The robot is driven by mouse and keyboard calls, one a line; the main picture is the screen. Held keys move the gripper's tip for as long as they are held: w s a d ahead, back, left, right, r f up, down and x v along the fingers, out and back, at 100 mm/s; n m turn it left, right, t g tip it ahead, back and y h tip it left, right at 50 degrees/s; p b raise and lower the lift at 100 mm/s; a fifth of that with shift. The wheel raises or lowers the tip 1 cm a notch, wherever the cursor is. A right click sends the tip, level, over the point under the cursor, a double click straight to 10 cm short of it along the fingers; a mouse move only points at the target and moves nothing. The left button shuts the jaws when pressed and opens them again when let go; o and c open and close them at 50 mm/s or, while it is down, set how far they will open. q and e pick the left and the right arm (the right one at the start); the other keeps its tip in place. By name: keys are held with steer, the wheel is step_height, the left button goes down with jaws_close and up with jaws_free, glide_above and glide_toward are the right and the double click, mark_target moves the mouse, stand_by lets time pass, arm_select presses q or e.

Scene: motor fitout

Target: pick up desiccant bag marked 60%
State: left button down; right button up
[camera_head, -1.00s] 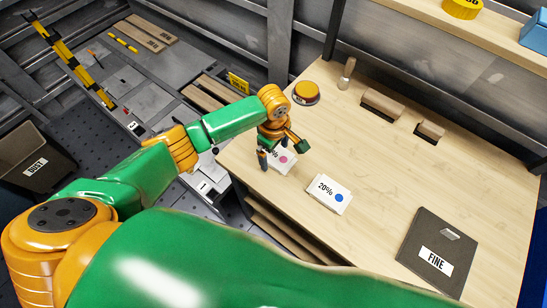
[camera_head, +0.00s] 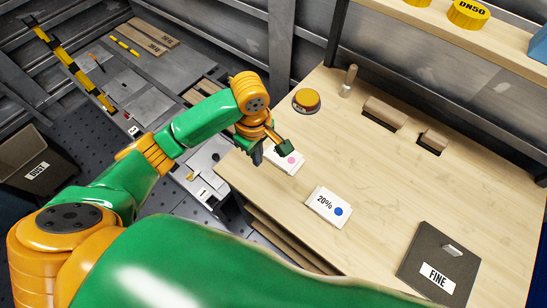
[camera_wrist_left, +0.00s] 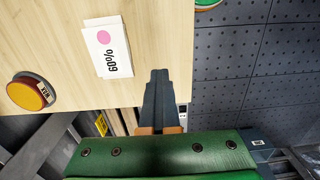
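The desiccant bag marked 60% (camera_wrist_left: 108,52) is white with a pink dot and lies flat on the table near its edge in the left wrist view. In the head view the same bag (camera_head: 289,164) is partly hidden behind my left gripper (camera_head: 258,154). In the left wrist view the fingers of my left gripper (camera_wrist_left: 159,73) are together with nothing between them. My right gripper is not in view.
A white bag marked 20% with a blue dot (camera_head: 327,206) lies farther right on the wooden table (camera_head: 370,185). An orange button (camera_head: 306,100) stands near the back. A dark FINE folder (camera_head: 440,262) lies at right. A shelf (camera_head: 430,25) overhangs the back.

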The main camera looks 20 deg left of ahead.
arm_select(q)
steer(key=s+a+r, duration=0.4)
steer(key=s+a, duration=0.2)
steer(key=s, duration=0.1)
steer(key=shift+r, duration=0.25)
steer(key=shift+c, duration=1.6)
jaws_free()
